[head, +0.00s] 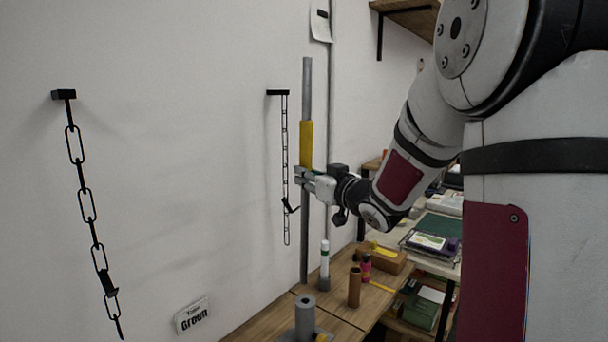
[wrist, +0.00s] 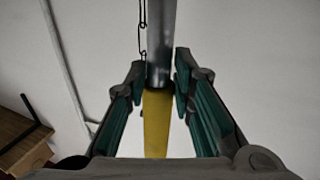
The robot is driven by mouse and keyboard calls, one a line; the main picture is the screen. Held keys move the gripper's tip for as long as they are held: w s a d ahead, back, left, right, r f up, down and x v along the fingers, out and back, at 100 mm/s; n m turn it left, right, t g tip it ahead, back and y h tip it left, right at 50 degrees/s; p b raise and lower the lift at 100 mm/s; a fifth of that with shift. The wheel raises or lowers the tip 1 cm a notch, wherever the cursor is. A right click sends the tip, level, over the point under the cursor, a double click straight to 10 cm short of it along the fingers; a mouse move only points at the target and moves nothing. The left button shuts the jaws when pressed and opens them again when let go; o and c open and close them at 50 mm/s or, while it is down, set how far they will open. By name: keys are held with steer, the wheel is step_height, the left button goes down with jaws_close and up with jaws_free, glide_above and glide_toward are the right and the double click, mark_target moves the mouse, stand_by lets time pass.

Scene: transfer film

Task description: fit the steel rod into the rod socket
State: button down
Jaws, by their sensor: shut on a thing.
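The steel rod (head: 307,90) is long, grey and upright, with a yellow band (head: 306,143) around its middle. My gripper (head: 303,173) is shut on it near the lower end of the yellow band. In the wrist view, the grey rod (wrist: 160,45) and the band stand between my two fingers (wrist: 160,82). The rod socket (head: 305,315), a grey cylinder with a dark hole in its top, stands on the wooden bench.
A white tube (head: 325,262), a brown cylinder (head: 354,287) and a pink-and-black bottle (head: 366,267) stand close by on the bench (head: 270,322). A cardboard box (head: 387,258) lies behind them. Black chains (head: 88,205) hang on the wall, one just left of the rod.

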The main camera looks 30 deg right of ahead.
steer(key=shift+f+p, duration=0.1)
steer(key=shift+p, duration=0.2)
steer(key=b, duration=0.1)
glide_above(307, 217)
steer(key=shift+s+f, duration=0.2)
steer(key=shift+f, duration=1.05)
steer(key=shift+s+f, duration=0.15)
steer(key=shift+f, duration=1.1)
steer(key=shift+f, duration=0.7)
steer(key=shift+f, duration=0.35)
steer(key=shift+d+f+b, duration=0.1)
steer(key=shift+f+b, duration=0.2)
steer(key=shift+f, duration=0.3)
steer(key=shift+f, duration=0.35)
steer(key=shift+f+b, duration=0.35)
steer(key=shift+f, duration=0.6)
